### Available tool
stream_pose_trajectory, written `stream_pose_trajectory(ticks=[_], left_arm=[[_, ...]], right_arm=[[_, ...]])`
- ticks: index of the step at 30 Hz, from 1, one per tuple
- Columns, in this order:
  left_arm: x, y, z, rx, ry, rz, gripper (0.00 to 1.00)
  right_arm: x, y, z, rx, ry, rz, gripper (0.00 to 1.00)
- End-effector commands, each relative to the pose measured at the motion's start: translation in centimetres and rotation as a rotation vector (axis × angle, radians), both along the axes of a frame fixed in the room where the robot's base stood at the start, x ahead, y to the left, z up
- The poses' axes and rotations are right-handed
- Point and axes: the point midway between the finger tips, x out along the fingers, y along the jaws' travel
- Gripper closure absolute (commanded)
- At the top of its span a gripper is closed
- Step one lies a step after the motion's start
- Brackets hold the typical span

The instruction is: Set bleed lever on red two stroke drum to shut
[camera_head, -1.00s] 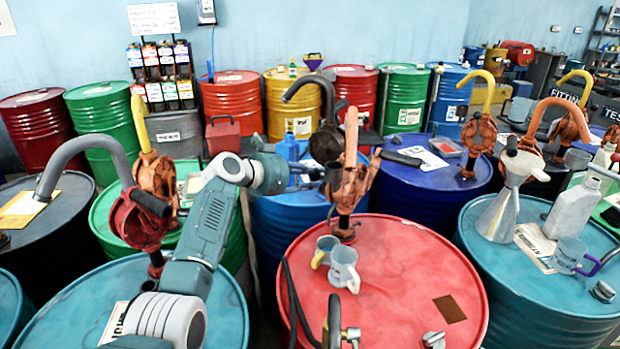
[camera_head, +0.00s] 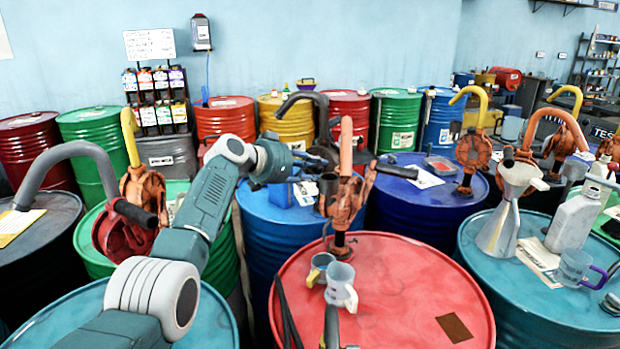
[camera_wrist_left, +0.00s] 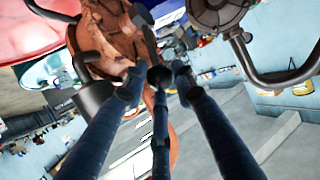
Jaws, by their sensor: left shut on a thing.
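The red drum (camera_head: 400,290) stands at the front centre of the head view. A rusty orange pump (camera_head: 345,208) stands upright at its far edge, with an orange spout pointing up. My left gripper (camera_head: 315,162) is beside the upper left of this pump, its fingertips partly lost against dark parts behind. In the left wrist view my gripper (camera_wrist_left: 158,76) has its fingers close together beside the rusty pump body (camera_wrist_left: 110,35). They are shut on a small dark part, seemingly a lever; its setting cannot be told.
Two mugs (camera_head: 340,285) and a brown patch (camera_head: 454,328) are on the red drum. A dark pump with a curved spout (camera_head: 304,97) stands close behind my left gripper. A teal drum (camera_head: 540,275) at right holds a funnel (camera_head: 505,215) and a jug (camera_head: 572,222).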

Motion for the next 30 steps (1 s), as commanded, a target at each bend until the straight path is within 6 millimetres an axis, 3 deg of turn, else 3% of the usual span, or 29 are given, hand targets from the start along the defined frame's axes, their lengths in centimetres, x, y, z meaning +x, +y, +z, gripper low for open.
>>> stream_pose_trajectory(ticks=[1,17,18,20,30], left_arm=[[0.34,-0.12,1.32,-0.011,-0.02,0.004,1.0],[0.65,-0.23,1.75,-0.012,-0.024,0.006,1.0],[0.65,-0.22,1.75,-0.013,-0.025,0.006,0.69],[0.63,-0.22,1.7,-0.012,-0.023,0.005,0.57],[0.51,-0.09,1.0,-0.006,-0.012,0.004,0.54]], right_arm=[[0.0,0.0,-0.1,0.0,0.0,0.0,1.0],[0.01,-0.02,-0.16,0.0,0.0,0.0,1.0],[0.02,-0.02,-0.16,0.0,0.0,0.0,1.0],[0.01,-0.02,-0.16,0.0,0.0,0.0,1.0],[0.09,-0.29,-0.2,-0.003,-0.002,0.001,1.0]])
